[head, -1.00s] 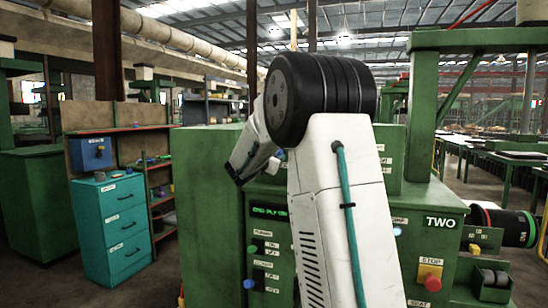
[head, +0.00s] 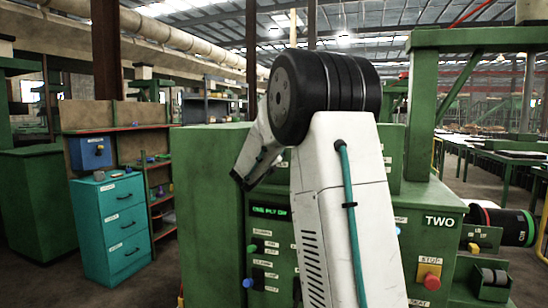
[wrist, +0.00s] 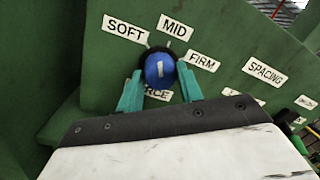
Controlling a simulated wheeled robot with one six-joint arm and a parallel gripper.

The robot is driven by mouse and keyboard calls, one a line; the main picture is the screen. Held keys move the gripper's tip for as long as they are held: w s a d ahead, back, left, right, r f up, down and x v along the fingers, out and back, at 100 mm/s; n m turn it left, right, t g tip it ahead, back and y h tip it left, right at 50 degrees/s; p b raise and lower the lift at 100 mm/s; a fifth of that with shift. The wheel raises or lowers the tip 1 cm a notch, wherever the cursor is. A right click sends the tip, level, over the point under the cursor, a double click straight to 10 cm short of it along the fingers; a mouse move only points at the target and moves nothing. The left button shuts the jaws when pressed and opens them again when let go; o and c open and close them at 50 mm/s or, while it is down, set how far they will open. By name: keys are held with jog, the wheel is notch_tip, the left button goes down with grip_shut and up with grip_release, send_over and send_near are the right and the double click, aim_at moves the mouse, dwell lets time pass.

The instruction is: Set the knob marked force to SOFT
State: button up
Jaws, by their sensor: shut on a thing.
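The force knob (wrist: 160,70) is a round blue knob with a white mark on its face, on a green panel in the wrist view. Labels SOFT (wrist: 125,30), MID (wrist: 175,28) and FIRM (wrist: 203,60) fan around its upper side. The label under it is partly hidden and ends in "RCE". The white mark stands near upright in the picture, roughly toward the gap between SOFT and MID or at MID; I cannot tell exactly. My gripper (wrist: 160,90) has its teal fingers on either side of the knob, shut on it.
A SPACING label (wrist: 265,70) lies to the right on the same panel. In the head view, the green machine (head: 212,220) carries a lit display (head: 268,211), several small knobs and a red stop button (head: 432,282). A teal drawer cabinet (head: 110,228) stands left.

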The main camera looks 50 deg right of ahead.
jog(key=n+t, duration=0.1)
jog(key=n, duration=0.4)
jog(key=shift+s, duration=0.1)
jog(key=shift+n, duration=0.3)
jog(key=o, duration=1)
jog(key=v, duration=0.7)
jog(key=shift+s+a, duration=0.15)
jog(key=shift+a, duration=0.2)
